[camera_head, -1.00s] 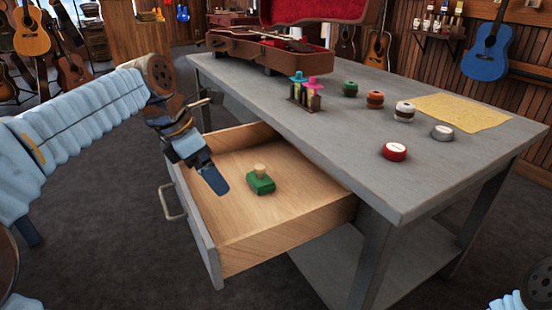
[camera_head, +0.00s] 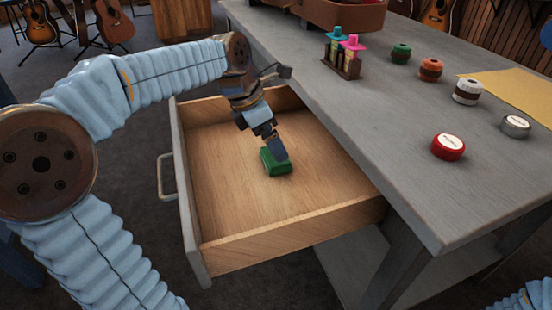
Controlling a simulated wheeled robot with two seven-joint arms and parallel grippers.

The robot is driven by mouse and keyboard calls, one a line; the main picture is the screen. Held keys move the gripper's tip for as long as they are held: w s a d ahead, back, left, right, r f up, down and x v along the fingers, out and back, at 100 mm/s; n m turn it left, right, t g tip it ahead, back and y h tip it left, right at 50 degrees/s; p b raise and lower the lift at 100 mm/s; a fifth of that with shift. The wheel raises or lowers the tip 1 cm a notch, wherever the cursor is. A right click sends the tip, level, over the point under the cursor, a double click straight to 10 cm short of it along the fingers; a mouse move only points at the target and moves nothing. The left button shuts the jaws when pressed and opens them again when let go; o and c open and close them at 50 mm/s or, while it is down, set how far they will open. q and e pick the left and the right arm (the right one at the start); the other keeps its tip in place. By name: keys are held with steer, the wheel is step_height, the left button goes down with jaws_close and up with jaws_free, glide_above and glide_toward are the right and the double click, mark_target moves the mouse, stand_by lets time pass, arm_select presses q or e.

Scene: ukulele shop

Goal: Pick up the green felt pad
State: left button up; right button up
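The green felt pad (camera_head: 278,165) lies on the wooden floor of the open drawer (camera_head: 235,200). My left gripper (camera_head: 277,150) reaches down into the drawer, with its fingertips right at the top of the pad. The pad's light wooden knob is hidden behind the fingers. I cannot tell whether the fingers are open or closed on the knob. My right gripper is not in view.
The grey workbench (camera_head: 400,140) stands to the right above the drawer. The drawer walls surround the pad.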

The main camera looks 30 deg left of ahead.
arm_select(q)
steer(key=f, duration=0.4)
steer(key=shift+w+d+f+b, duration=0.1)
steer(key=shift+w+b, duration=0.15)
steer(key=shift+b, duration=0.1)
steer(key=shift+w+d+f, duration=0.15)
steer(key=shift+f, duration=0.3)
steer(key=c, duration=0.9)
steer(key=shift+r, duration=0.2)
